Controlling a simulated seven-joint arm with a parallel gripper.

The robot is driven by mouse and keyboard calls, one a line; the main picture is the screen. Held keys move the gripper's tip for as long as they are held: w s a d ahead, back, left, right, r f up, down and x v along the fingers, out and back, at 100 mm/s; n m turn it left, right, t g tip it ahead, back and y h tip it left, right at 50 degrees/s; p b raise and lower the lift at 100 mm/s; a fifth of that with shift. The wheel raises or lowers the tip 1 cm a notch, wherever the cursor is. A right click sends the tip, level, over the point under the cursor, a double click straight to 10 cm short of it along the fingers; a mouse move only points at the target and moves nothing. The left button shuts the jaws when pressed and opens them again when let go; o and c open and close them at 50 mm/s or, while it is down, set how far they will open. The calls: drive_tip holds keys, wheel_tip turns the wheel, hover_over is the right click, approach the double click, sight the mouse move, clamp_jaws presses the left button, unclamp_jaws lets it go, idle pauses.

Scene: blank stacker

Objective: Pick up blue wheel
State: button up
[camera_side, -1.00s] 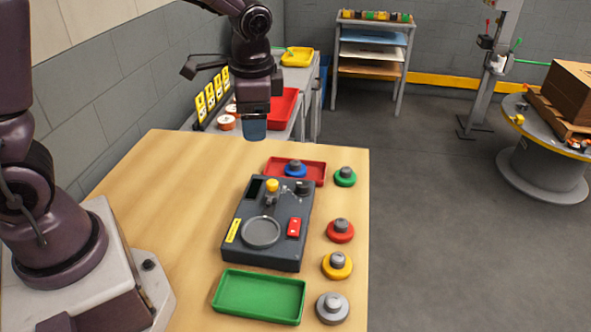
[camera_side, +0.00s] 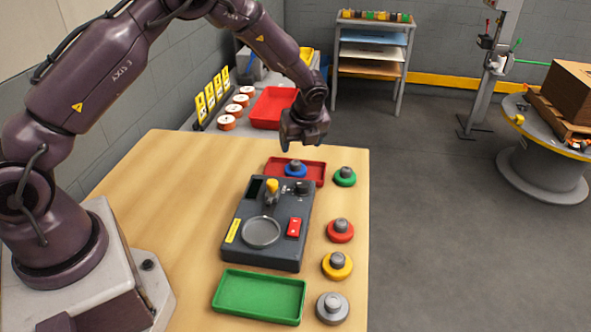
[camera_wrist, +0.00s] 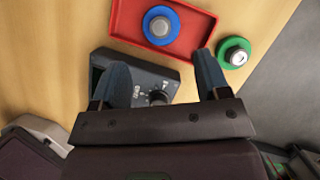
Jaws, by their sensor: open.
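The blue wheel (camera_side: 296,169) has a grey hub and lies in the red tray (camera_side: 315,173) at the far edge of the wooden table. In the wrist view the blue wheel (camera_wrist: 161,25) sits inside the red tray (camera_wrist: 196,22), ahead of the fingers. My gripper (camera_side: 303,140) is above the tray, apart from the wheel; its fingers are hard to make out in the side view. In the wrist view my gripper (camera_wrist: 160,80) has its two fingers spread wide with nothing held between them.
A green wheel (camera_side: 345,177) stands just right of the tray. The dark device (camera_side: 240,250) is in front of it. Red (camera_side: 349,236), yellow (camera_side: 346,270) and grey (camera_side: 342,313) wheels line the right edge. A green tray (camera_side: 225,310) is at the front. The table's left part is clear.

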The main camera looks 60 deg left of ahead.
sight(296, 163)
drive_tip(key=x, duration=0.9)
drive_tip(key=shift+d+f, duration=0.1)
drive_tip(key=shift+c, duration=0.4)
drive_tip(key=c, duration=0.6)
